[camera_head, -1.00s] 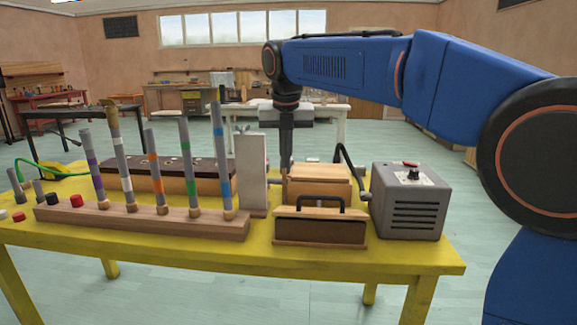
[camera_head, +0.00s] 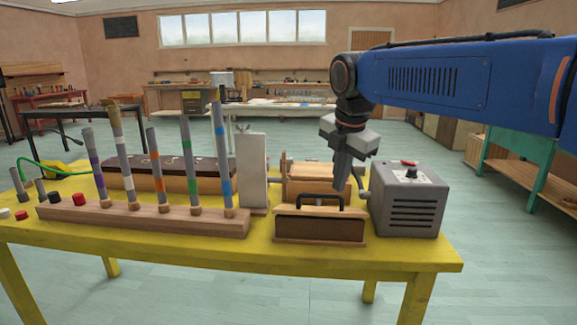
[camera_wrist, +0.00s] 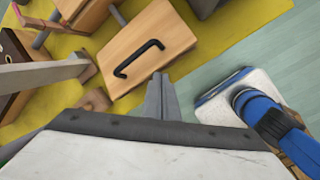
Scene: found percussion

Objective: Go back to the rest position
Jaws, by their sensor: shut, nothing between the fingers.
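My gripper (camera_head: 341,184) is shut and empty in the head view. It hangs downward from my blue arm, over the gap between the wooden box with the black handle (camera_head: 318,230) and the grey control box (camera_head: 410,205). In the wrist view my closed fingertips (camera_wrist: 159,78) point toward the wooden surface with the black handle (camera_wrist: 150,42). I cannot tell the exact height of the fingertips above the table.
The yellow table (camera_head: 260,258) holds a wooden rack (camera_head: 150,219) with several upright banded tubes, a pale upright block (camera_head: 252,172), a long dark-topped box (camera_head: 160,175) and small knobs at left. A green bench (camera_head: 522,148) stands at right. Open floor surrounds the table.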

